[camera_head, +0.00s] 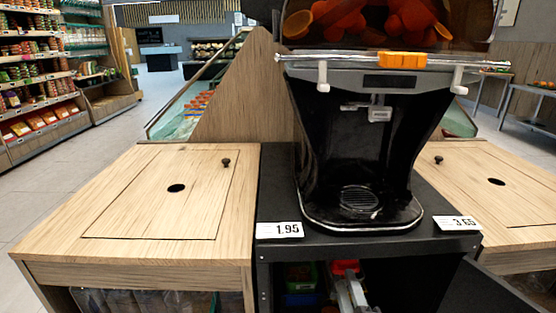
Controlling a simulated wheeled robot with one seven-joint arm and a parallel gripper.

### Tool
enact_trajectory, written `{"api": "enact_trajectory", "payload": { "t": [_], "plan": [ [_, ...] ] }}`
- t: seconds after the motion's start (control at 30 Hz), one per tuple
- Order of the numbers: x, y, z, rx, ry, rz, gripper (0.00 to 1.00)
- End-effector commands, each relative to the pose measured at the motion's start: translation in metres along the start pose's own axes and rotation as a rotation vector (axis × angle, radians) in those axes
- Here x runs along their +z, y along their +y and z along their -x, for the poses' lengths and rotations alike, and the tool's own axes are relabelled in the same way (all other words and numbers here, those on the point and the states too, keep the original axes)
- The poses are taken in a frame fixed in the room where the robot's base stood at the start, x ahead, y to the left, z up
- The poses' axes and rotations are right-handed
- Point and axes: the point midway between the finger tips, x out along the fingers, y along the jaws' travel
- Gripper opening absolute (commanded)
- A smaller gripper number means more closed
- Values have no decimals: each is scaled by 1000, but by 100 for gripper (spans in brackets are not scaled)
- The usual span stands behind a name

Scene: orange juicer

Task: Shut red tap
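A black juicer (340,150) stands on a dark stand in the centre of the head view. A small grey-white spout or tap part (380,114) sits in its upper recess, above a round drip grate (360,198). I cannot make out a clearly red tap or whether a tap is open or shut. An orange block (402,60) sits on the juicer's front rim.
Wooden counters (60,225) (515,205) flank the dark stand (400,245). A dark panel (485,290) projects at lower right. Stocked shelves line the left.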

Motion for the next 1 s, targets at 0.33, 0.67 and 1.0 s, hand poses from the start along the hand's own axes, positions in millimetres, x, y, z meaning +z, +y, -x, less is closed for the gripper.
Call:
{"api": "enact_trajectory", "payload": {
  "t": [0.33, 0.67, 1.0],
  "plan": [
    [-6, 6, 122, -2, 13, -526, 35],
    [-8, 28, 255, -36, -45, -956, 35],
    [-11, 64, 364, -88, -170, -1225, 35]
  ]
}}
